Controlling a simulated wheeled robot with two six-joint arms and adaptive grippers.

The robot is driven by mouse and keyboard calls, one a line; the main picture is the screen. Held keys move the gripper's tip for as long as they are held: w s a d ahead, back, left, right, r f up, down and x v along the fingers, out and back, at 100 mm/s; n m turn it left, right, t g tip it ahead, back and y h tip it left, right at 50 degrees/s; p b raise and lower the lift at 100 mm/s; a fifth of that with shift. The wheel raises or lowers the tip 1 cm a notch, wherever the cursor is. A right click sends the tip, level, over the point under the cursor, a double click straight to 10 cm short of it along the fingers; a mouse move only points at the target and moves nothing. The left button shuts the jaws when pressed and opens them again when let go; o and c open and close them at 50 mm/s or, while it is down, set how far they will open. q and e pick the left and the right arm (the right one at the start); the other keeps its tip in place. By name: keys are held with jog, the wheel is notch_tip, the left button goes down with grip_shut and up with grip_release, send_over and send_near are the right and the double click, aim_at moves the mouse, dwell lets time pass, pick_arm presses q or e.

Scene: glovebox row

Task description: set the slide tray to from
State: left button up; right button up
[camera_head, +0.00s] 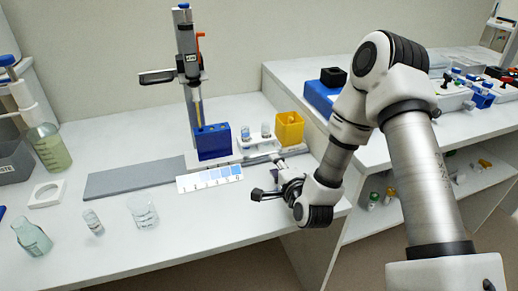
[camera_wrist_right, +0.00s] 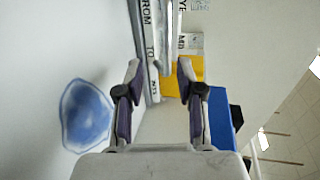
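The slide tray appears to be the pale narrow strip at the foot of the pipette stand in the head view (camera_head: 262,154), partly hidden by the rack above it. In the right wrist view a long label strip (camera_wrist_right: 148,40) reads FROM and TO, with a pale metallic bar (camera_wrist_right: 164,35) beside it. My right gripper (camera_head: 266,178) is over the bench in front of the strip's right end. The lower label lies beyond the fingertips. My left gripper is not in view.
A pipette stand (camera_head: 187,62) with a blue block (camera_head: 212,143), a small vial rack (camera_head: 250,143) and a yellow box (camera_head: 290,128) stand behind the gripper. A colour card (camera_head: 210,179) lies to its left. A beaker (camera_head: 143,211) and vial (camera_head: 92,221) stand in front.

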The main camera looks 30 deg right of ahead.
aim_at(267, 154)
jog(key=shift+w+r, duration=0.4)
jog(key=shift+r, duration=0.05)
jog(key=x, duration=0.6)
jog(key=shift+w+f, duration=0.1)
grip_shut()
